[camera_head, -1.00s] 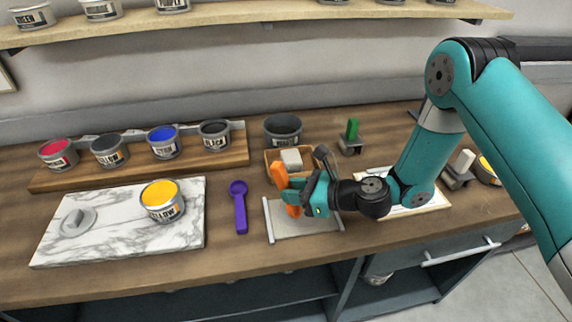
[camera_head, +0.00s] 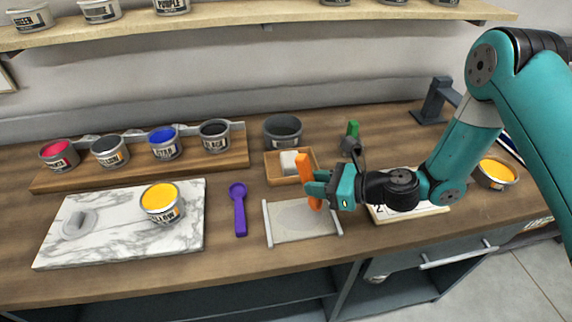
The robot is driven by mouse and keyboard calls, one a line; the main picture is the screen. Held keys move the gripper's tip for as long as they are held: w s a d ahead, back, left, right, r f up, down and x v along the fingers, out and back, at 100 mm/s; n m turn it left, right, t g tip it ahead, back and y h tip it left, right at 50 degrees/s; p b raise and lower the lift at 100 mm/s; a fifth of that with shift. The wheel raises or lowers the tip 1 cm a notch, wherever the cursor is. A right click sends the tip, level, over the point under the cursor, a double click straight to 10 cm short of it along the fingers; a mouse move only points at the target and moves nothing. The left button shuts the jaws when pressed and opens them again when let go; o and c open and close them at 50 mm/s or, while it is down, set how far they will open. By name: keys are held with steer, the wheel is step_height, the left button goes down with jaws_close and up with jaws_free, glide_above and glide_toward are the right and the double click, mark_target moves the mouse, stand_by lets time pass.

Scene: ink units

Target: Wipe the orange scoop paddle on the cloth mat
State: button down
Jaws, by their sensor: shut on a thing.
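The orange scoop paddle (camera_head: 302,168) is upright in my gripper (camera_head: 314,190), which is shut on it. The paddle's lower end is at the right part of the cloth mat (camera_head: 285,230); I cannot tell whether it touches. The mat is grey, lies flat near the counter's front edge, and has a pale bar along its left and right sides.
A wooden tray (camera_head: 280,180) with a pale block (camera_head: 289,162) sits behind the mat. A purple scoop (camera_head: 239,208) lies left of it. A marble slab (camera_head: 110,235) bears a yellow ink can (camera_head: 162,204). A dark pot (camera_head: 283,131) and a rack of ink cans (camera_head: 140,160) stand behind.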

mark_target(309, 167)
steer(key=shift+r+p, duration=1.9)
steer(key=shift+r, duration=0.65)
